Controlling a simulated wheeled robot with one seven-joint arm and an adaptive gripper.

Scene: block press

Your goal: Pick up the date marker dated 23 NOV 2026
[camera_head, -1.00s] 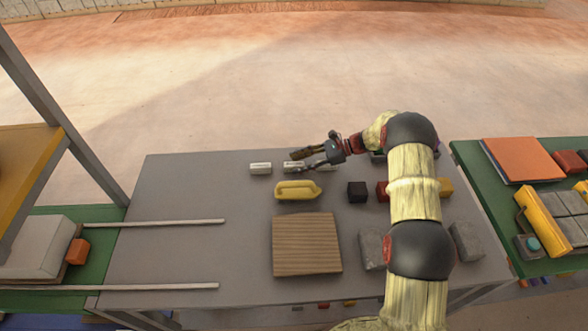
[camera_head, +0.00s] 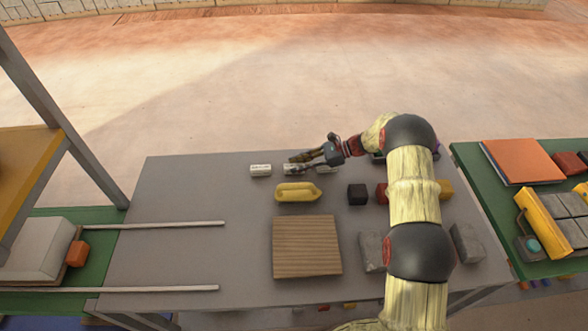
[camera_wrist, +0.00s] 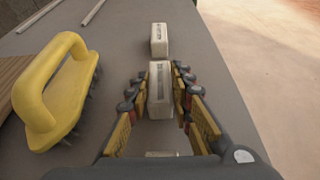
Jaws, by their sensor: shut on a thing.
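Three small white date markers stand in a row along the table's far edge. The left one (camera_head: 260,170) is free; it also shows in the wrist view (camera_wrist: 159,40). The middle one (camera_head: 288,170) is between the fingers of my gripper (camera_head: 302,160), and in the wrist view this marker (camera_wrist: 160,92) sits between both fingers (camera_wrist: 161,78). My gripper is shut on it, and it appears at table level. The right one is partly hidden by my gripper; its edge shows at the bottom of the wrist view (camera_wrist: 161,154). The printed dates are too small to read.
A yellow-handled brush (camera_head: 297,192) lies close in front of the markers, with a ribbed wooden board (camera_head: 306,247) nearer. A black cube (camera_head: 357,193) and grey blocks (camera_head: 467,243) stand to the right. Two rails (camera_head: 155,224) lie left. The table's left middle is clear.

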